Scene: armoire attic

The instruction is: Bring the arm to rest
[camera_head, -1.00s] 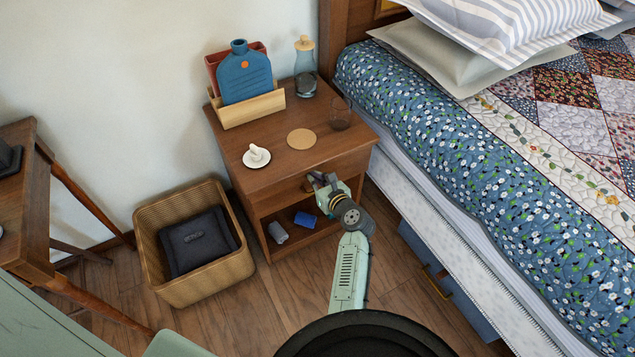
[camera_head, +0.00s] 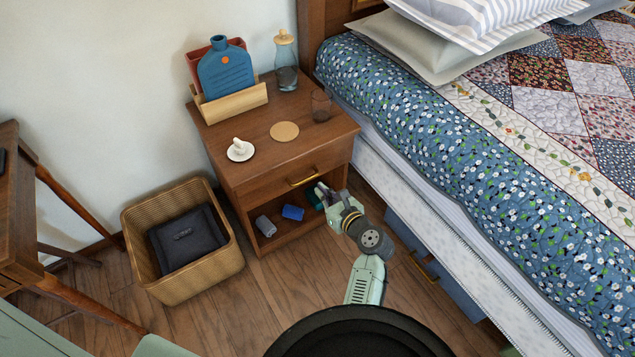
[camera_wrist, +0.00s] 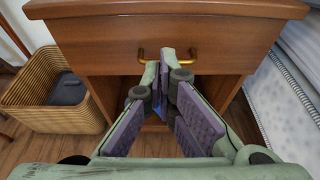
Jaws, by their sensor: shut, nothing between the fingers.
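My gripper (camera_head: 322,190) is in front of the wooden nightstand (camera_head: 240,178), at the right part of its front and apart from the brass drawer handle (camera_head: 303,176). In the wrist view my gripper (camera_wrist: 164,75) has its purple-padded fingers together at the tips, with nothing held. The handle (camera_wrist: 167,55) shows behind the fingertips in that view. The nightstand drawer (camera_wrist: 100,45) looks closed. My pale green arm reaches up from the bottom of the head view.
The open shelf holds a grey roll (camera_head: 265,226) and a blue item (camera_head: 293,212). A wicker basket (camera_head: 222,272) stands left, the bed (camera_head: 430,140) right. A glass (camera_head: 321,106), bottle (camera_head: 286,62) and coaster (camera_head: 284,131) stand on top. Floor between basket and arm is clear.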

